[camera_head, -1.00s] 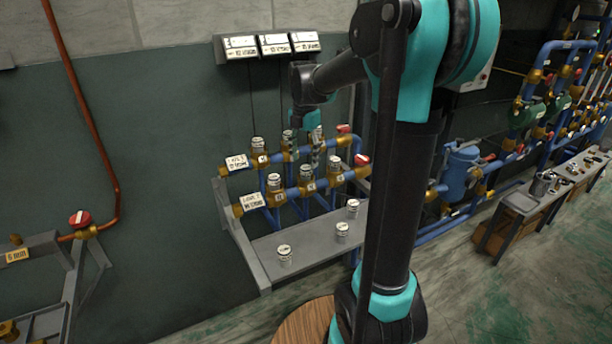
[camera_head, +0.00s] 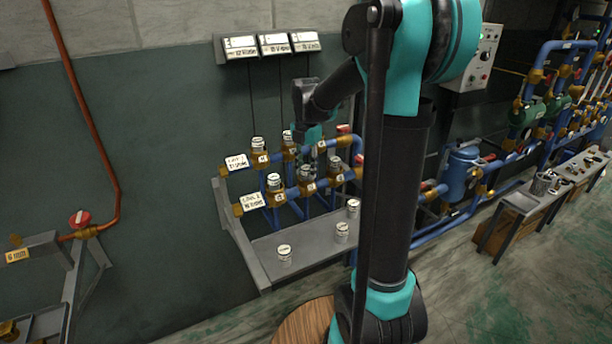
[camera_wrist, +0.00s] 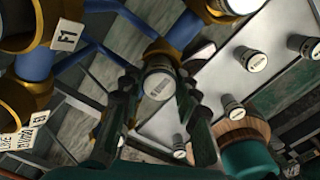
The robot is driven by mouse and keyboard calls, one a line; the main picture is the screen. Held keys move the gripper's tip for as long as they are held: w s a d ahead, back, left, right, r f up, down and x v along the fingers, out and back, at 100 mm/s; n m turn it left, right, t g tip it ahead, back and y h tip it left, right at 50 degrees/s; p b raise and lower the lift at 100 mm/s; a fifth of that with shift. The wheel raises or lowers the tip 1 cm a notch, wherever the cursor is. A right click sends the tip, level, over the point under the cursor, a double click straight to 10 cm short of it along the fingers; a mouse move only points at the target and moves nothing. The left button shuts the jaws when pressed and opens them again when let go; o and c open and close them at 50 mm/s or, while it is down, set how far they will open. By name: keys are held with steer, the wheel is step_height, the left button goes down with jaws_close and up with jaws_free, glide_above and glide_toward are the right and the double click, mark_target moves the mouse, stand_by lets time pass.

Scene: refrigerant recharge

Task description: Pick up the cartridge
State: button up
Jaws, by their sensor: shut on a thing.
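The cartridge (camera_wrist: 159,84) is a small pale cylinder with a printed label, seen from its capped end in the wrist view. My gripper (camera_head: 308,170) is at the middle socket of the lower pipe row in the head view. Its dark fingers are on both sides of the cartridge and shut on it. A brass socket (camera_wrist: 160,48) is close behind the cartridge; whether the cartridge is still seated in it or clear of it cannot be told. In the head view my fingers largely hide this cartridge.
Other cartridges stand in brass sockets to the left (camera_head: 274,181) and right (camera_head: 335,161) in the same row. The upper row lies behind. Loose cartridges (camera_head: 285,252) stand on the grey shelf (camera_head: 310,262) below. Label displays (camera_head: 273,44) hang on the wall.

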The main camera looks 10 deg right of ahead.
jaws_close()
